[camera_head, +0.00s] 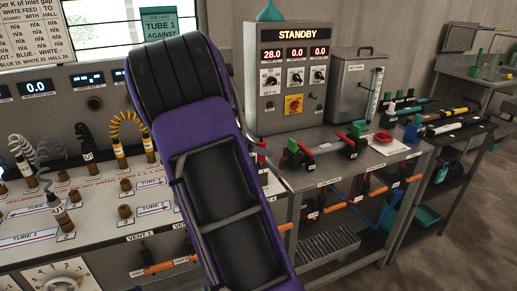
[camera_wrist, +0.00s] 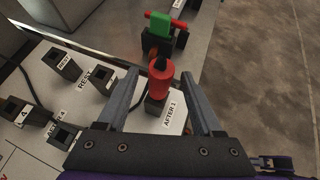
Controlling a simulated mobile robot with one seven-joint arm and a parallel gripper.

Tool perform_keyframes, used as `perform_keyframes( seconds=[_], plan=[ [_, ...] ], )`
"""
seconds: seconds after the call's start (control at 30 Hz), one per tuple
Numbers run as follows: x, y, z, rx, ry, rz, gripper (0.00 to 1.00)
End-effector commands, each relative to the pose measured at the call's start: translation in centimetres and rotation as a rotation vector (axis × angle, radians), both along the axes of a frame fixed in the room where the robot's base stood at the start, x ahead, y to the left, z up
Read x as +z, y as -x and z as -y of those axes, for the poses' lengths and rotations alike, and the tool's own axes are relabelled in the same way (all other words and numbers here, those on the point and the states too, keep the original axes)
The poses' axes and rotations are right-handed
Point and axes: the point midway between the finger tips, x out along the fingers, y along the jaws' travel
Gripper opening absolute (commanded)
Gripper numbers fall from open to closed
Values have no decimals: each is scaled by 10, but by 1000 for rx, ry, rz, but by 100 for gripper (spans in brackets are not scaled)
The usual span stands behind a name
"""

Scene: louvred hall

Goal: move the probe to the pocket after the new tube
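In the wrist view a red probe (camera_wrist: 160,82) with a dark cable stands in a black square pocket (camera_wrist: 156,106) labelled "AFTER 1". My gripper (camera_wrist: 160,73) has its two grey fingers spread on either side of the probe, with gaps visible between them and it. Other pockets on the panel are a "REST" pocket (camera_wrist: 104,79), a second one (camera_wrist: 65,64) and the "AFTER 4" pocket (camera_wrist: 65,136). In the head view my purple arm hides the gripper and probe. A clear tube (camera_head: 326,148) lies between red and green clamps on the bench.
A green and red valve (camera_wrist: 162,28) stands close beyond the probe. In the head view a control box (camera_head: 293,75) reads "STANDBY", beside a grey tank (camera_head: 354,85). More tubes (camera_head: 436,115) lie on the right bench. A job card (camera_head: 160,22) is partly hidden.

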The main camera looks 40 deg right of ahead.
Motion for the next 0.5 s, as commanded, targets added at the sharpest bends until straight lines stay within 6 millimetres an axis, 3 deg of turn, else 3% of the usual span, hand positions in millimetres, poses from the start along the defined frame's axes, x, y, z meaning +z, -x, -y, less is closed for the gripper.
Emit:
perform_keyframes(
  seconds=[0.23,0.5],
  plan=[
    [4,0,-1,0,0,0,68],
    [32,1,-14,1,-1,0,68]
  ],
)
